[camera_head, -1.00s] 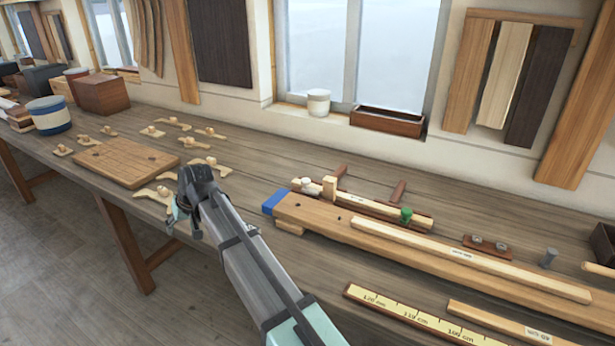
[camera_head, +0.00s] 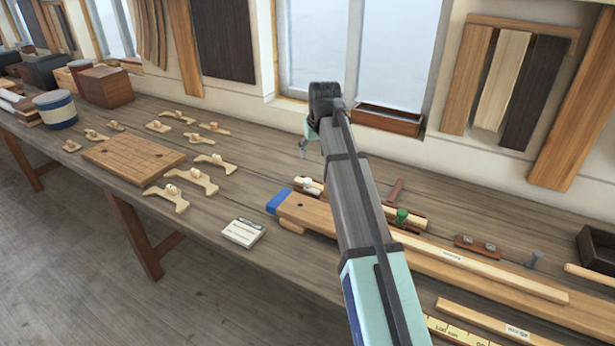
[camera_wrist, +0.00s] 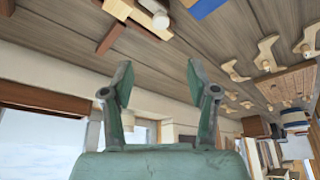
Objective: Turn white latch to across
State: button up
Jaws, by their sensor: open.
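The white latch (camera_head: 308,185) is a small white knob near the left end of a pale strip with brown cross pieces, behind the blue-ended plank (camera_head: 277,203). It also shows at the top of the wrist view (camera_wrist: 160,18). Which way it is turned is too small to tell. A green latch (camera_head: 402,216) sits farther right on the same strip. My gripper (camera_head: 304,143) is above the bench toward the window, apart from the latch. In the wrist view my gripper (camera_wrist: 158,82) has its two fingers spread with nothing between them. My forearm hides the middle of the strip.
A long pale batten (camera_head: 480,270) lies on the plank. A board (camera_head: 130,160) with several wooden pieces around it lies left, and a small white card box (camera_head: 242,233) in front. A brown trough (camera_head: 390,119) stands on the sill. Bare bench lies left of the latch.

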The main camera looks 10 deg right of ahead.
aim_at(307, 180)
jog(key=p+x, duration=0.5)
jog(key=x, duration=1.2)
jog(key=shift+s, duration=0.1)
grip_shut()
